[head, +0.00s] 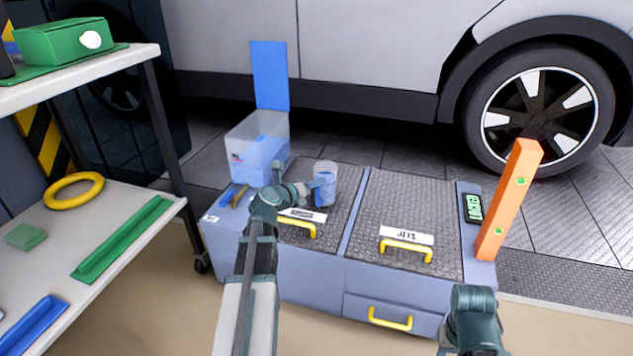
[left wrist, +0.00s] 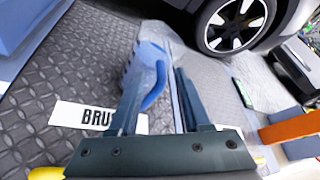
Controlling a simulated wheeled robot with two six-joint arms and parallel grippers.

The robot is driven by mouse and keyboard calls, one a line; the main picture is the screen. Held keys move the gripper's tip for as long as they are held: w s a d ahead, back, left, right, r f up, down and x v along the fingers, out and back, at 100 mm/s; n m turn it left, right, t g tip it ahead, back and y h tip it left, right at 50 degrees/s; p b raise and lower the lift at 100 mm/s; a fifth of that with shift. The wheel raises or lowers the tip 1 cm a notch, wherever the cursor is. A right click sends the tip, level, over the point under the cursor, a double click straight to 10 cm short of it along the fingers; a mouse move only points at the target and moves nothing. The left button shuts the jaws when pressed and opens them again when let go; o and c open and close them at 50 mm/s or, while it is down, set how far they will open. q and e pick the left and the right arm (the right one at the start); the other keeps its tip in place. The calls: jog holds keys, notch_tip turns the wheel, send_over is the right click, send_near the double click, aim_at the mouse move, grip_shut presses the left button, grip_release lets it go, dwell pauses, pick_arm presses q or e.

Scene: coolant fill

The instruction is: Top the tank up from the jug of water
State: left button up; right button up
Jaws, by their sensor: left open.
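The jug (head: 325,182), a clear cylinder with blue in it, stands on the left lid of the low cabinet. In the left wrist view the jug (left wrist: 148,52) is close ahead, with its blue handle (left wrist: 157,88) between the fingers. My left gripper (head: 308,190) is open beside the jug; in its wrist view the open fingers (left wrist: 158,95) reach around the handle. The tank (head: 255,148) is a translucent box with a raised blue lid (head: 269,75), at the cabinet's back left. My right arm shows at lower right, but its gripper is not visible.
The cabinet has a lid marked JETS (head: 405,215) with a yellow handle. An orange bar (head: 510,200) stands tilted at its right end. A car (head: 370,50) is behind. A shelf unit (head: 130,225) with a yellow ring (head: 73,190) stands at left.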

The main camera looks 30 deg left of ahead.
pick_arm(q)
jog(key=p+v, duration=0.3)
jog(key=v, duration=0.8)
jog(key=shift+r, duration=0.3)
jog(key=s+d+f+m+g+h, duration=0.15)
jog(key=d+f+m+g, duration=0.3)
jog(key=d+m, duration=0.85)
jog(key=d+f+m+g+h, duration=0.35)
jog(key=d+f+m, duration=0.25)
jog(key=d+m, duration=0.65)
jog(key=s+d+f+m+g+y, duration=0.2)
jog(key=s+d+m, duration=0.4)
jog(key=m, duration=0.4)
jog(key=s+d+f+m+g+y, duration=0.2)
jog(key=s+d+m+g+y, duration=0.2)
jog(key=m, duration=0.7)
jog(key=s+d, duration=0.2)
jog(key=shift+s+d+y, duration=0.3)
jog(key=shift+a+p, duration=0.1)
jog(key=shift+p, duration=0.2)
